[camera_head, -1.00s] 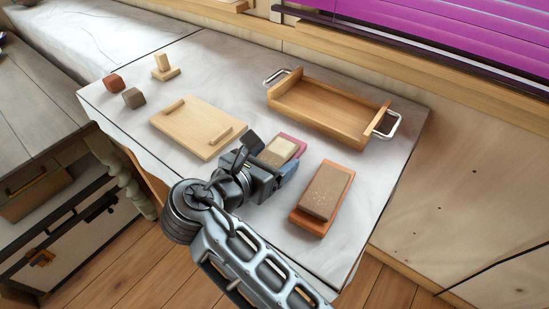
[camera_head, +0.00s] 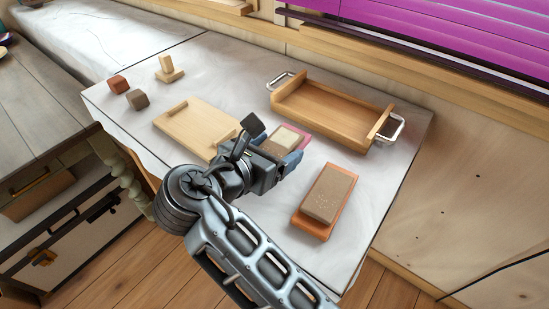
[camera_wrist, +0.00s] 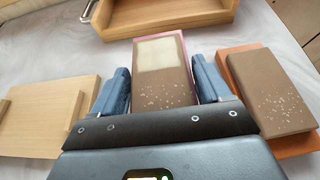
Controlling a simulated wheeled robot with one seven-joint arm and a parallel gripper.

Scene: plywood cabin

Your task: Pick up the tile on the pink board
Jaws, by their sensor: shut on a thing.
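The tile (camera_head: 288,136) is brown with a cream patch and pale specks. My gripper (camera_head: 281,150) is low over the board, with one blue finger on each long side of the tile in the wrist view (camera_wrist: 165,86). It is shut on the tile. The tile's near end is hidden behind the gripper body. I cannot tell any gap between tile and board.
An orange board (camera_head: 302,222) with a brown speckled block (camera_head: 327,193) lies close on the right. A pale wooden board (camera_head: 190,125) with raised strips is on the left. A wooden tray (camera_head: 330,112) with metal handles stands behind. Small blocks (camera_head: 137,99) are at the far left.

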